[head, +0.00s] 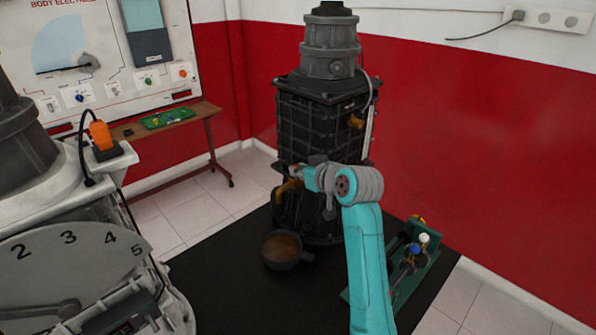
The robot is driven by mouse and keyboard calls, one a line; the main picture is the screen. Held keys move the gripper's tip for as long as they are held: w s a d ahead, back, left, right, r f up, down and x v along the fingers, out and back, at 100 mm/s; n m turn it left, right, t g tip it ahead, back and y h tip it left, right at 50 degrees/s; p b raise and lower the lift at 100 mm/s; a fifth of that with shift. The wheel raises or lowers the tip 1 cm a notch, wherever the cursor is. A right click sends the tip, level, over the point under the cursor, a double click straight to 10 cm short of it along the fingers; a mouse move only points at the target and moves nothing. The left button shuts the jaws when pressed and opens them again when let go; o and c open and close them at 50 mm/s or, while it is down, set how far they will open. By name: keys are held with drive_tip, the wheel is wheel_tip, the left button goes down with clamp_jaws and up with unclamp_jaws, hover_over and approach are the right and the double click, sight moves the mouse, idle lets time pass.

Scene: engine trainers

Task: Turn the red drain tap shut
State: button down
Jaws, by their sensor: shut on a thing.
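A brass-orange drain tap (288,188) sticks out of the lower left side of the tall dark engine unit (318,120), above a dark pan (283,258) of brown liquid.
A green stand (412,262) with coloured knobs is at the right on the black mat (205,285). A numbered grey machine (75,265) fills the left foreground. A wooden bench (190,113) stands at the back left. The mat's front middle is clear.

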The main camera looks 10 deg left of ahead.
drive_tip(key=shift+w+d+f+n+g+y, duration=0.1)
drive_tip(key=shift+n+g+y, duration=0.3)
drive_tip(key=shift+n+g, duration=0.15)
drive_tip(key=shift+w+d+n+g+y, duration=0.1)
drive_tip(key=shift+n+g+y, duration=0.35)
drive_tip(key=shift+n, duration=0.1)
drive_tip(key=c, duration=1.1)
unclamp_jaws()
drive_tip(key=v, duration=1.2)
drive_tip(key=shift+w+d, duration=0.1)
drive_tip(key=shift+d, duration=0.05)
